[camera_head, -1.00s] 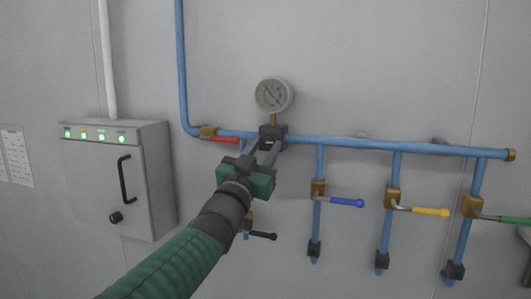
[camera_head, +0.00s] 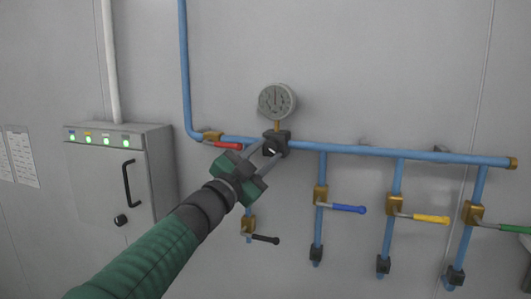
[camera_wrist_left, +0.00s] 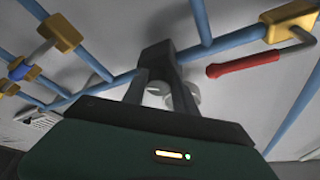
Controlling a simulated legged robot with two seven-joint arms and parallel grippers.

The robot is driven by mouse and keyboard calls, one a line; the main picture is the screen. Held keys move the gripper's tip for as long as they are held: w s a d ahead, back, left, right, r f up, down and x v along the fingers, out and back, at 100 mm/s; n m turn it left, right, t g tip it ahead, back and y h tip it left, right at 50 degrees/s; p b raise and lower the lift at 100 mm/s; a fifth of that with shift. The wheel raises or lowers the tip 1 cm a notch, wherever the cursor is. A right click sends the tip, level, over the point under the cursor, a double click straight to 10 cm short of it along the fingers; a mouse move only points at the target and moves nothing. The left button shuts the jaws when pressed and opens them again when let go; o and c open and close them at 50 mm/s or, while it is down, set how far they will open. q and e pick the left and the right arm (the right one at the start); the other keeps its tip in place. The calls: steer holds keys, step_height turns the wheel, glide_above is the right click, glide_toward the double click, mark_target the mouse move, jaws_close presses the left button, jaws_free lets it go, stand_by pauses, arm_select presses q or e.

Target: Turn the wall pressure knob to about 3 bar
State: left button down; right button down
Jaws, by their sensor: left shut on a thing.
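The pressure knob (camera_head: 283,136) is a dark block on the blue pipe, just below the round grey gauge (camera_head: 277,101). My left gripper (camera_head: 273,149) is shut on the knob, with one finger on each side of it. In the left wrist view the two fingers (camera_wrist_left: 162,92) reach up to the dark knob (camera_wrist_left: 158,56). The gauge's needle and marks are too small to read. The gauge shows partly behind the fingers in the left wrist view. My right gripper is not in view.
A red lever (camera_head: 226,145) sits just left of the knob. Blue (camera_head: 348,209), yellow (camera_head: 432,218) and black (camera_head: 264,239) levers hang below the pipe. A grey cabinet (camera_head: 150,180) with a handle stands at the left.

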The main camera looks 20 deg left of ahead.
arm_select(q)
steer(key=shift+f, duration=0.1)
steer(key=c, duration=1)
jaws_free()
steer(key=shift+o, duration=0.2)
steer(key=b+v, duration=0.7)
steer(key=v, duration=1)
steer(key=shift+w, duration=0.15)
steer(key=shift+f, duration=0.1)
